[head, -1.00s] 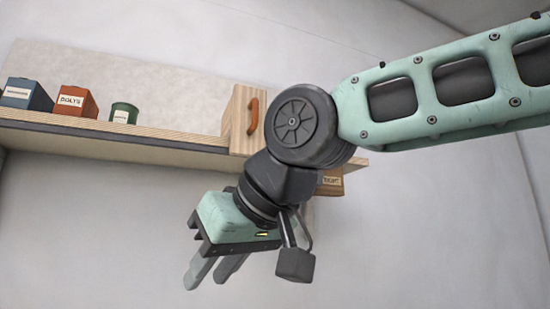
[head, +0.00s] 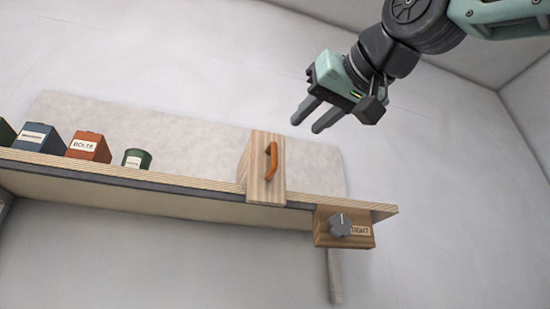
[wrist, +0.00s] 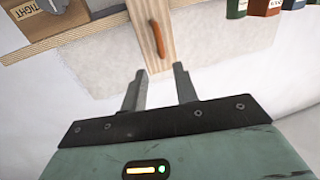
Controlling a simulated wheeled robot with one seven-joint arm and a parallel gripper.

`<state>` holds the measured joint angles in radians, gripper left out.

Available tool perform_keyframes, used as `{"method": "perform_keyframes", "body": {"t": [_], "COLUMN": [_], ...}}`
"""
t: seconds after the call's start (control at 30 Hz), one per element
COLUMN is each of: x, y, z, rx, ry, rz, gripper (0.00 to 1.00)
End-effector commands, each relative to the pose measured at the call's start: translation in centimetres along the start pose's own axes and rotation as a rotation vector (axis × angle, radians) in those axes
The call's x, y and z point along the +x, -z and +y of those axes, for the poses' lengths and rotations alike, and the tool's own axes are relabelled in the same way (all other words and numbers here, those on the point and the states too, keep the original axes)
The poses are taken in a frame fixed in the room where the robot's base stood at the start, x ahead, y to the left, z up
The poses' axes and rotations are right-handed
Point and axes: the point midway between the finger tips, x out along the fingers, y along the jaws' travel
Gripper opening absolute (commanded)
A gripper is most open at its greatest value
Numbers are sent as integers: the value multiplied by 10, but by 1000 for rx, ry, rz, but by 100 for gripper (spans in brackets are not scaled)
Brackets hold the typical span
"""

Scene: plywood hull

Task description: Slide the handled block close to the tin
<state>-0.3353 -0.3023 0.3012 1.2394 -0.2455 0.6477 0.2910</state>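The handled block (head: 254,172) is a light wooden block with an orange handle (head: 271,161) on its front face. It stands at the front edge of the shelf. The tin (head: 137,159) is a small dark green can with a pale label, left of the block with bare shelf between them. My gripper (head: 313,124) is in the air above and right of the block, touching nothing. Its two fingers are apart and empty. In the wrist view the gripper (wrist: 160,88) also shows open, with the block (wrist: 143,22) and its orange handle (wrist: 157,38) beyond the fingertips.
Orange (head: 88,146) and blue (head: 38,138) labelled boxes stand left of the tin. A wooden box with a grey knob (head: 340,224) and a label hangs under the shelf's right end. A pale panel (head: 200,133) backs the shelf (head: 190,181). Air right of the block is free.

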Motion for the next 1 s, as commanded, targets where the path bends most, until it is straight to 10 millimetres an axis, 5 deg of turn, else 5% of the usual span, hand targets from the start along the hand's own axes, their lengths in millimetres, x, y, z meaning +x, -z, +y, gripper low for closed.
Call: {"method": "perform_keyframes", "body": {"t": [0.6, 1.0], "x": [106, 129], "y": [0, -1], "z": [1, 0], "rx": [2, 1], "ry": [1, 1], "rz": [-4, -1], "gripper": [30, 30]}}
